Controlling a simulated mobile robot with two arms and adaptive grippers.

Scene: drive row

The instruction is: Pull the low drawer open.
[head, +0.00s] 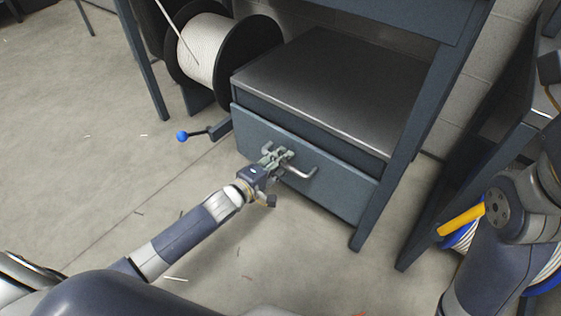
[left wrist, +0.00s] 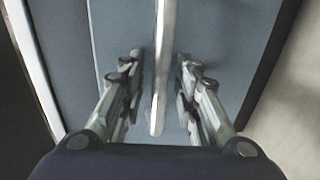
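The low drawer (head: 345,188) is a blue-grey front panel under a dark-topped cabinet box, with a silver bar handle (head: 300,173). Whether its front stands out from the cabinet is hard to tell. My left gripper (head: 278,157) is at the handle's left part, in front of the panel. In the left wrist view, the handle (left wrist: 160,50) runs between the two open fingers of the left gripper (left wrist: 159,70), with a visible gap on each side. The drawer front (left wrist: 220,40) fills the background there. My right gripper is out of view; only part of the right arm shows.
A spool of white rope (head: 203,50) stands left of the cabinet, near a crank with a blue knob (head: 182,136). A bench leg (head: 372,215) stands close to the drawer's right end. The floor (head: 100,170) before the drawer is mostly clear, with small scraps.

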